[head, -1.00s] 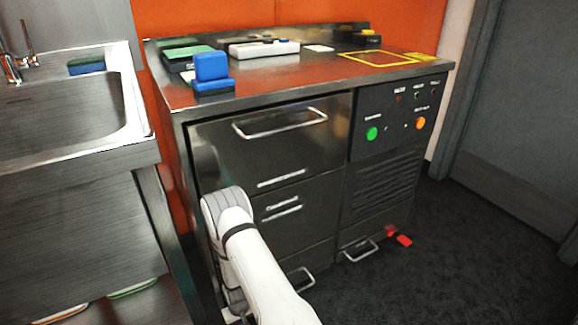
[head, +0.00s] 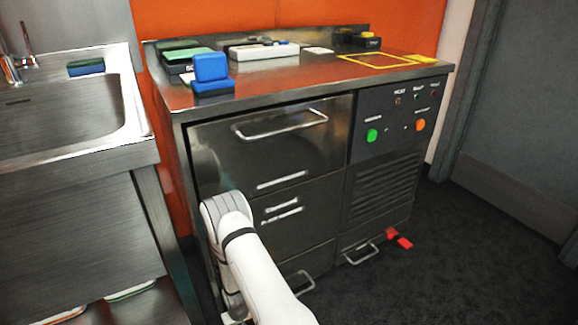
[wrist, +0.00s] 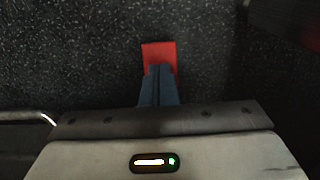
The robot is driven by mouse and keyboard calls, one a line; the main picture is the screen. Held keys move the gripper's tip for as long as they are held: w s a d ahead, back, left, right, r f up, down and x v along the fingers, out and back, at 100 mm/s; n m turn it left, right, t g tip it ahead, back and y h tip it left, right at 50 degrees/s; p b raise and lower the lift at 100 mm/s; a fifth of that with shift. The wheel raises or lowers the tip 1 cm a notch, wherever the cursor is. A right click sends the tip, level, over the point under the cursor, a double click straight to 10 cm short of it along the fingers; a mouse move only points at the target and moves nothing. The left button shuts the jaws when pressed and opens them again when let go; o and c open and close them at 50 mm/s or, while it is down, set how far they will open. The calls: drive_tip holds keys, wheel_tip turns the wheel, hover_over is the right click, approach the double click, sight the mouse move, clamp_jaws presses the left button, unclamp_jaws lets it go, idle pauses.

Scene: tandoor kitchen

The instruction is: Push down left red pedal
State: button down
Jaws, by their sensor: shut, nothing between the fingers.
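In the wrist view, a red pedal (wrist: 159,52) lies against the dark floor, just beyond my gripper (wrist: 160,70). The gripper's two blue-grey fingers are shut together with nothing between them. Their tips overlap the near part of the pedal in the picture; I cannot tell whether they touch it. Red pedal parts (head: 404,242) show at the foot of the right cabinet column. A dim red shape (wrist: 312,38) is at the wrist view's right edge.
The steel cabinet (head: 270,150) has drawers with bar handles, and a low handle (head: 360,253) sticks out near the floor. A handle (wrist: 28,117) also shows at the wrist view's left. A sink (head: 70,115) stands left. Dark floor (head: 480,260) is clear at right.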

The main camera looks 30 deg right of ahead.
wheel_tip(320, 180, up, 6)
drive_tip(key=p, duration=0.3)
drive_tip(key=shift+s+f, duration=0.1)
drive_tip(key=shift+s, duration=0.05)
idle(0.6)
